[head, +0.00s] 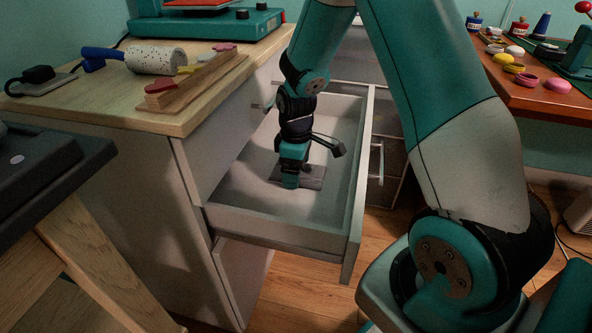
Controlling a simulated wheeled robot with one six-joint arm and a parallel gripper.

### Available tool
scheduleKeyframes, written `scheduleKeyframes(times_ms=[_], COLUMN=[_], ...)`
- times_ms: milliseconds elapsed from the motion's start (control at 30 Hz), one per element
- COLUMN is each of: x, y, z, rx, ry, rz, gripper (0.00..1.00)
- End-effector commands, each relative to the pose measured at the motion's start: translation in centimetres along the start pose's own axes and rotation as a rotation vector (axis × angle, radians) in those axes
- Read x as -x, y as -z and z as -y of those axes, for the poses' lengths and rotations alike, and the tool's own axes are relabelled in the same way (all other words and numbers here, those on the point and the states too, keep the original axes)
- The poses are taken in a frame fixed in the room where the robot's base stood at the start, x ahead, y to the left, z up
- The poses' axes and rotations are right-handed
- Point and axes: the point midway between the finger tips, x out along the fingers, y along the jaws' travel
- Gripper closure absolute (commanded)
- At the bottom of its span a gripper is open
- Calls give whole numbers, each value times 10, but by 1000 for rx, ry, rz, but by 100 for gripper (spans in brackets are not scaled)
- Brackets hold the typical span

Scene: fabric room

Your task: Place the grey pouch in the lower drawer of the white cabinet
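The white cabinet (190,185) has a pale wooden top. One of its drawers (285,233) is pulled well out, with a closed front above it and another pale panel below it. A flat dark grey piece, seemingly the grey pouch (315,180), lies on or just above the drawer floor. My gripper (290,183) reaches down inside the drawer at the pouch's left part and hides some of it. The fingertips are too small and covered to show whether they are open, or whether they grip the pouch.
On the cabinet top are a white speckled roller (155,59), a wooden rack (195,82) and a teal machine (207,22). A dark-topped wooden stool (45,180) stands front left. A red-brown table (540,98) with small items stands right.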

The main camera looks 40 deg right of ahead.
Motion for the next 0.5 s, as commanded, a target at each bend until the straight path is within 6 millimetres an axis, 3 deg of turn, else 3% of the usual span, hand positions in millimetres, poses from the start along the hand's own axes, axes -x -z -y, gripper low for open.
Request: scheduleKeyframes(times_ms=[267,300,333,500], x=[-2,-1,-1,-1], y=[0,0,0,0], z=[0,0,0,0], rx=[0,0,0,0], ry=[0,-1,-1,-1], rz=[0,-1,-1,-1], gripper=[34,4,0,0])
